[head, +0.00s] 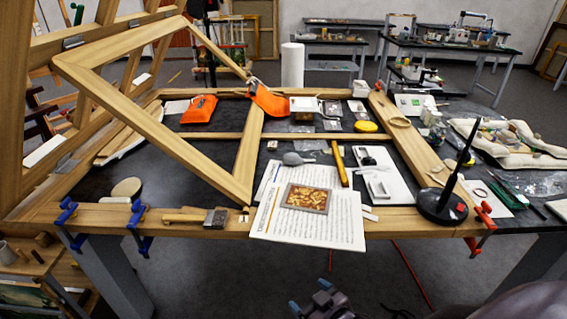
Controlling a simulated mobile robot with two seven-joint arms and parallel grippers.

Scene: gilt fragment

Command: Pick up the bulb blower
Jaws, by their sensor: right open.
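The bulb blower is most likely the small grey rounded object with a narrow tip (297,158). It lies on the dark worktable, just beyond the printed sheets and left of a yellow-handled tool. My right gripper (311,296) is at the bottom middle of the head view, low in front of the table's near edge. It is open and empty, well apart from the grey object. My left gripper is not in view.
Printed sheets (333,232) bearing a small gilt panel (307,198) overhang the front edge. A wooden frame (160,130) leans up at left. A black weighted stand (442,207) rises at right. A brush (214,217) and blue clamps (138,214) line the front rail.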

